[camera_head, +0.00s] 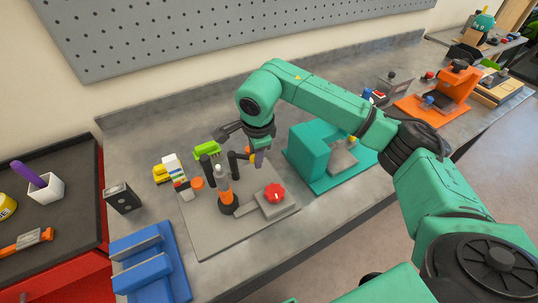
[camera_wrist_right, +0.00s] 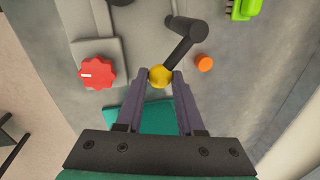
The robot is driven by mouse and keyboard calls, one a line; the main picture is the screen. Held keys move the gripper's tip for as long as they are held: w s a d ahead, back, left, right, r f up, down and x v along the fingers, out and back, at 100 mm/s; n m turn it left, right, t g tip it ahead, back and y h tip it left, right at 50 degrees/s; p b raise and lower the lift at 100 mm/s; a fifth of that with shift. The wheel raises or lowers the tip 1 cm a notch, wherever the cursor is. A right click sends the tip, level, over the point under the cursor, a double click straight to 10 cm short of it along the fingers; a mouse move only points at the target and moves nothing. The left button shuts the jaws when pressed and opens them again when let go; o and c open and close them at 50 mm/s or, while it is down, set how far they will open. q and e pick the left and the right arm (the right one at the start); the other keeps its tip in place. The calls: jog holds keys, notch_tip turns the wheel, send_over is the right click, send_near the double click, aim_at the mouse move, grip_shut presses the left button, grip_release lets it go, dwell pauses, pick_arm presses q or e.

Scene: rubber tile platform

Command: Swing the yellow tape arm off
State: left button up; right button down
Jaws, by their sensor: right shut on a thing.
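The yellow tape arm shows in the right wrist view as a dark bar (camera_wrist_right: 181,50) with a round yellow knob (camera_wrist_right: 160,76) at its end. My right gripper (camera_wrist_right: 161,78) is shut on the yellow knob, with one purple finger at each side. In the head view my right gripper (camera_head: 260,156) reaches down beside the black and orange post (camera_head: 225,188) on the grey plate (camera_head: 205,240). The knob is mostly hidden there by the gripper. My left gripper is not in view.
A red star-shaped knob (camera_head: 273,193) sits on a grey block on the plate. A teal fixture (camera_head: 308,150) stands to the right. A blue bracket (camera_head: 150,270) lies at the front left. An orange disc (camera_wrist_right: 204,63) lies near the bar.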

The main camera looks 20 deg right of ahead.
jog(key=c, duration=0.6)
grip_release()
jog(key=shift+o, duration=0.3)
notch_tip(320, 180, up, 14)
jog(key=s+b, duration=0.2)
jog(key=s, duration=0.1)
jog(key=shift+r, duration=0.2)
jog(key=shift+r, duration=0.1)
